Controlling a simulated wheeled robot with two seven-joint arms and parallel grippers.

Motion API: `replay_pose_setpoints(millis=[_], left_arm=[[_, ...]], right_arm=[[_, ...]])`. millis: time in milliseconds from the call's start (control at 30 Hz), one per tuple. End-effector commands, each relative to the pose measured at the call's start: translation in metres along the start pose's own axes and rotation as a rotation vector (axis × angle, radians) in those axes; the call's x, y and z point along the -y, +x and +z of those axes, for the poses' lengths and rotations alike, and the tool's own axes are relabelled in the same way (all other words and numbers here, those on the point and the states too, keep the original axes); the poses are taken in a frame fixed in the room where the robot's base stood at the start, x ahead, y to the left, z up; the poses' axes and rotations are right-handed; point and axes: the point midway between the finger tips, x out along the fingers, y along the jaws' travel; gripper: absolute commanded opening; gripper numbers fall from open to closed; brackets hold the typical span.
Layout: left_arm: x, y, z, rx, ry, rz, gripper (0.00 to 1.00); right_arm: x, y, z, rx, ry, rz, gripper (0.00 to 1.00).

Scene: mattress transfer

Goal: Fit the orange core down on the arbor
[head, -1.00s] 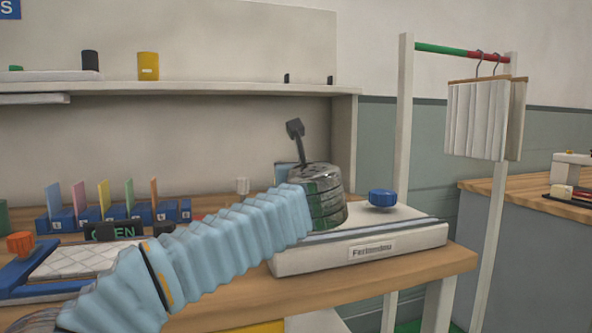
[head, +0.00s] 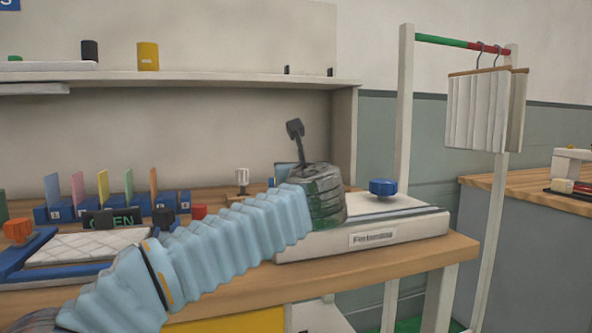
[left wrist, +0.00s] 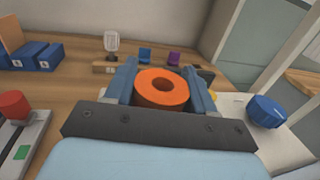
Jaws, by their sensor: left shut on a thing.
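The orange core (left wrist: 147,82) is a thick ring with a round centre hole, seen from above in the left wrist view. My left gripper (left wrist: 160,74) has its two blue fingers shut on the core's sides. In the head view my left arm reaches to the white base with a label (head: 373,237). The dark end of that arm hides the fingers and the core there. I cannot make out the arbor in either view, and whether the core touches anything below is hidden. My right gripper is in neither view.
A blue knob (head: 383,187) stands on the white base; it also shows right of the fingers in the left wrist view (left wrist: 265,111). A pale upright piece (head: 242,177), blue card holders (head: 88,209) and a blue-edged tray (head: 95,246) occupy the bench. A rack (head: 405,120) stands right.

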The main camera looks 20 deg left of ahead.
Motion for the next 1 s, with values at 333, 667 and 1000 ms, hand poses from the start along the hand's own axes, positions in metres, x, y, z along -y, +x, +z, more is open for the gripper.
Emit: replay_pose_setpoints(millis=[333, 667, 1000], left_arm=[[0.0, 0.0, -0.01, 0.0, 0.0, 0.0, 0.24], [0.0, 0.0, -0.012, 0.0, 0.0, 0.0, 0.8], [0.0, 0.0, -0.012, 0.0, 0.0, 0.0, 0.84]], right_arm=[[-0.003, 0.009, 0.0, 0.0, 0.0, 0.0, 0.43], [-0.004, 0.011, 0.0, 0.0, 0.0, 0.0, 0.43], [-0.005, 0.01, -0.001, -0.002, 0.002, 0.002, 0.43]])
